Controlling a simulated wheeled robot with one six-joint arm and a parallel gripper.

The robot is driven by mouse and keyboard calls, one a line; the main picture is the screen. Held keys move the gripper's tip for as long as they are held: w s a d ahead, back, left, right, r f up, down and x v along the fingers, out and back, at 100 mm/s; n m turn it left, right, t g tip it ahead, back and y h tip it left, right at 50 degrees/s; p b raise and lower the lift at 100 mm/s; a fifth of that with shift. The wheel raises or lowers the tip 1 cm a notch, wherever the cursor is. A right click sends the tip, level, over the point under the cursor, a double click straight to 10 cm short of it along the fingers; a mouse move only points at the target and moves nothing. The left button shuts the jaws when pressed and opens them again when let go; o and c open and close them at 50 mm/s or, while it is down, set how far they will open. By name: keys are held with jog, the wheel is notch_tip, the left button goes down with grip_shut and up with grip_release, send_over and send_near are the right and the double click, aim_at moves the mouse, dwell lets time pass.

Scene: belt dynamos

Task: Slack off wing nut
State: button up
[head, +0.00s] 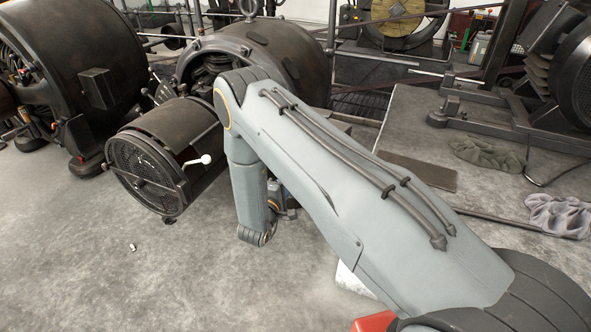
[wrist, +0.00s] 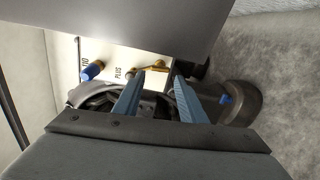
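In the wrist view, a brass wing nut (wrist: 155,67) sits on a pale terminal board (wrist: 118,52), right of the printed word PLUS. My gripper (wrist: 158,82) points at the board with its two blue-grey fingers apart and nothing seen between them. The wing nut shows just beyond the fingertips, roughly in line with the gap; I cannot tell whether a finger touches it. A blue-capped terminal (wrist: 92,71) stands to the left, beside another label.
In the head view, a large dark dynamo (head: 275,50) stands behind my arm, with a smaller drum (head: 170,140) in front. Another big machine (head: 80,70) stands at left. The concrete floor at lower left is mostly clear. Grey cloths (head: 485,153) lie at right.

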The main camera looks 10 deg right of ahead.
jog(key=shift+p+v, duration=0.3)
jog(key=shift+v, duration=1.3)
